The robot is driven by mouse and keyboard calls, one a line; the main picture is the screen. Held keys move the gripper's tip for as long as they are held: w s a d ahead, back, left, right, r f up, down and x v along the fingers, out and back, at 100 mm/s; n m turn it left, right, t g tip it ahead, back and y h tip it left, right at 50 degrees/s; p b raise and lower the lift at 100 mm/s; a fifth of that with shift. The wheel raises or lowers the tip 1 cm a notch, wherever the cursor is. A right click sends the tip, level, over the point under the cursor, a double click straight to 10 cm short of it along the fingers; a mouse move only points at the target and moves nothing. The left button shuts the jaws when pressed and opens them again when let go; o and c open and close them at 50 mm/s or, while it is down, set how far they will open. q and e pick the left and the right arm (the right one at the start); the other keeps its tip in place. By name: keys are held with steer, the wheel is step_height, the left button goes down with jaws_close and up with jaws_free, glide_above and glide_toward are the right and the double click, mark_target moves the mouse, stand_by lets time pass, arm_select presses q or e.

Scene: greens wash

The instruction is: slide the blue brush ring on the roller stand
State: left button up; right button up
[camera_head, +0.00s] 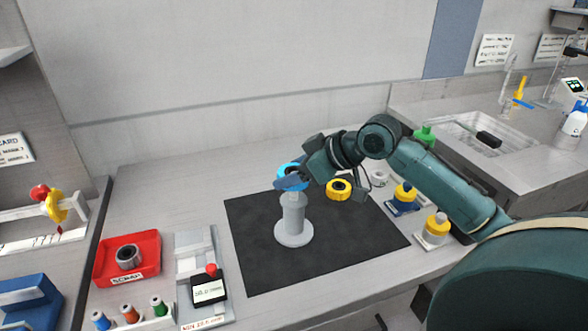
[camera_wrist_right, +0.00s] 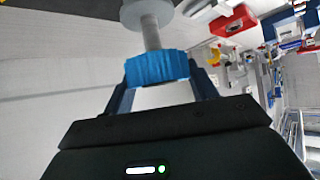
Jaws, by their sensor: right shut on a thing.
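The blue brush ring (camera_head: 289,170) is between the fingers of my right gripper (camera_head: 291,182), which is shut on it. The ribbed ring also shows in the right wrist view (camera_wrist_right: 156,67), with a finger on each side. The grey roller stand (camera_head: 293,222) is upright on its round base on the black mat. The ring is at the top of the stand, in line with its thin post (camera_wrist_right: 151,33). One finger partly covers the post's upper end, so I cannot tell how far the ring is around it. My left gripper is not in view.
A yellow ring (camera_head: 339,188) is on the black mat (camera_head: 262,262), right of the stand. Yellow-topped bottles (camera_head: 404,196) stand at the mat's right side. A red tray (camera_head: 146,272) with a dark ring is at the left. The mat's front is clear.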

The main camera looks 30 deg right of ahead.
mark_target(294, 199)
arm_select(q)
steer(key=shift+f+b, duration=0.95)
steer(key=shift+b, duration=0.05)
arm_select(e)
steer(key=shift+f, duration=2.15)
steer(key=o, duration=1.1)
steer(key=shift+c, duration=0.2)
arm_select(q)
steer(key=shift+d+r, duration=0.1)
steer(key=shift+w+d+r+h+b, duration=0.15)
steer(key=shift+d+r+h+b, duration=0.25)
steer(key=shift+b, duration=0.25)
arm_select(e)
steer(key=v, duration=1.3)
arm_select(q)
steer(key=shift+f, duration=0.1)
arm_select(e)
steer(key=shift+s+d, duration=0.1)
